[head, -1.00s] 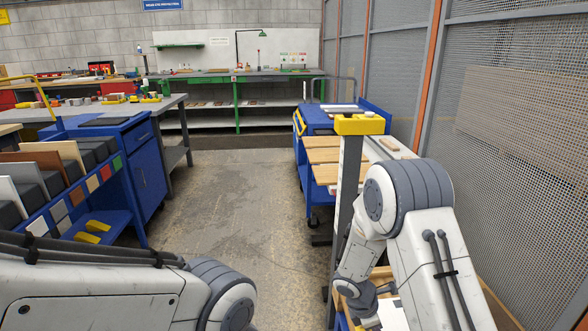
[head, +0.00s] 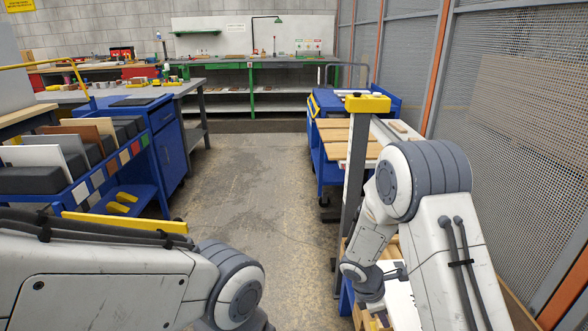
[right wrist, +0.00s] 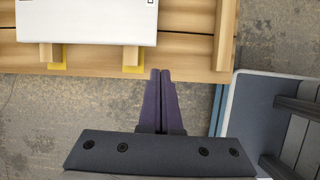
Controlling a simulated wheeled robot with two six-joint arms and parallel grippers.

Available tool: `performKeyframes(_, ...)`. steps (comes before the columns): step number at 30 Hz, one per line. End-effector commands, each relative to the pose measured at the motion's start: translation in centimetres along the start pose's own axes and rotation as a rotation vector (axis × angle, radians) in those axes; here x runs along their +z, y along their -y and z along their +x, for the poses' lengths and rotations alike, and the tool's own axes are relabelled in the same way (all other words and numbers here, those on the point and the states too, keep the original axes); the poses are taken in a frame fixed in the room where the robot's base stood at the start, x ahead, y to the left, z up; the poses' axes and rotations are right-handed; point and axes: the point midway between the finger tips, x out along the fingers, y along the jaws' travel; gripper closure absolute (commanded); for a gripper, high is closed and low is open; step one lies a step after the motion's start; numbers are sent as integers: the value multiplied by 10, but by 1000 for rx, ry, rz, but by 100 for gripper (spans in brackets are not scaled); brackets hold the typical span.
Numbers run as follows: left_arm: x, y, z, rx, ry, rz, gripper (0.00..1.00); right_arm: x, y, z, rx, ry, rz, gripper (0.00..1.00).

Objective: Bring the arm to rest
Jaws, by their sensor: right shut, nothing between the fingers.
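My right arm comes in at the lower right of the head view, its elbow bent and its forearm pointing down. In the right wrist view my right gripper (right wrist: 160,73) has its two dark fingers together with nothing between them. Its tips overlap the near edge of a wooden pallet-like stand (right wrist: 190,62) in the picture; I cannot tell whether they touch. A white board or box (right wrist: 85,22) lies on that stand, left of the fingertips. My left arm crosses the lower left of the head view; its gripper is out of the picture.
A blue rack cart (head: 172,150) with upright boards stands at left. A blue cart with wooden planks (head: 347,136) stands ahead at right, near a post with a yellow top (head: 367,104). Mesh fencing (head: 500,110) runs along the right. The middle floor (head: 255,190) is clear.

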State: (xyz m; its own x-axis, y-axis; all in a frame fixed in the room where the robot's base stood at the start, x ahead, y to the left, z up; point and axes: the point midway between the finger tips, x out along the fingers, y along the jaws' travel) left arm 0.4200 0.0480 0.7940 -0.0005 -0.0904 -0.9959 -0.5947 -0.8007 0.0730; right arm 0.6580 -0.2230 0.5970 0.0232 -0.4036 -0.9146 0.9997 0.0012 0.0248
Motion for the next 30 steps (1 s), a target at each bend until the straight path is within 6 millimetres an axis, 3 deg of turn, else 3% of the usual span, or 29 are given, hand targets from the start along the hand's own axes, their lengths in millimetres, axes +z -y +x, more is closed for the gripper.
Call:
performKeyframes(8,0,0,0,0,0,0,50,-5,12,-40,13,-21,129,100)
performKeyframes(17,0,0,0,0,1,0,50,-26,46,-116,24,-97,362,100)
performKeyframes(20,0,0,0,0,1,0,50,-38,71,-150,13,-152,475,100)
performKeyframes(24,0,0,0,0,1,0,50,-54,121,-196,-38,-254,647,100)
performKeyframes(30,0,0,1,0,1,0,50,-69,181,-234,-140,-369,806,100)
